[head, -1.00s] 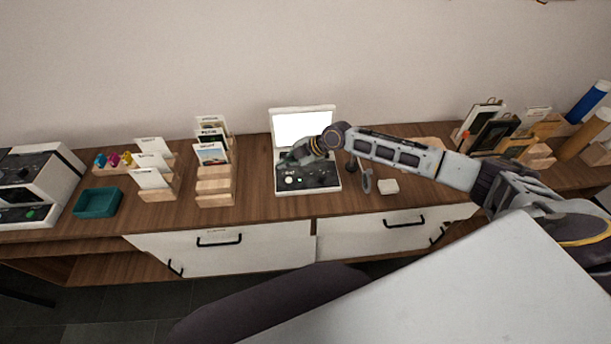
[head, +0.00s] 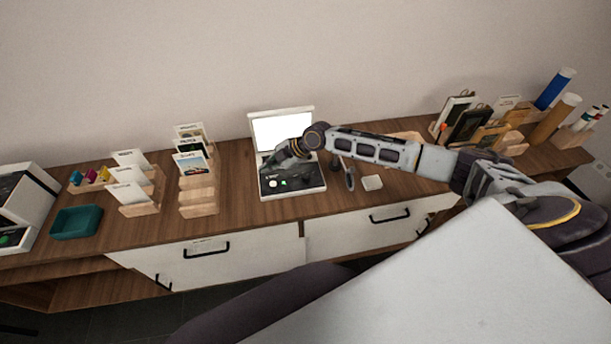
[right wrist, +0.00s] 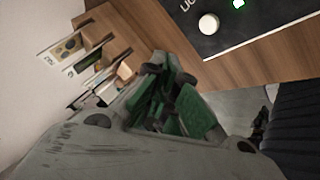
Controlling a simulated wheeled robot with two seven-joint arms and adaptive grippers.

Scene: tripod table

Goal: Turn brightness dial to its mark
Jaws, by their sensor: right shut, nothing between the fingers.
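The device with a bright white screen (head: 283,130) and a black control panel (head: 307,182) stands near the middle of the counter. A round white dial shows on the panel in the right wrist view (right wrist: 209,23), beside a lit green light (right wrist: 238,3). Its mark cannot be made out. My right gripper (head: 268,164) is over the panel's back left part, hiding some of it. In the right wrist view its green-padded fingers (right wrist: 165,85) are shut and empty, apart from the dial in the picture. My left gripper is not in view.
Wooden card racks (head: 198,196) and a teal tray (head: 77,222) stand left of the device. A small white block (head: 372,183) lies right of it, under my forearm. Frames and rolled tubes (head: 556,118) crowd the far right. Bare counter lies between racks and device.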

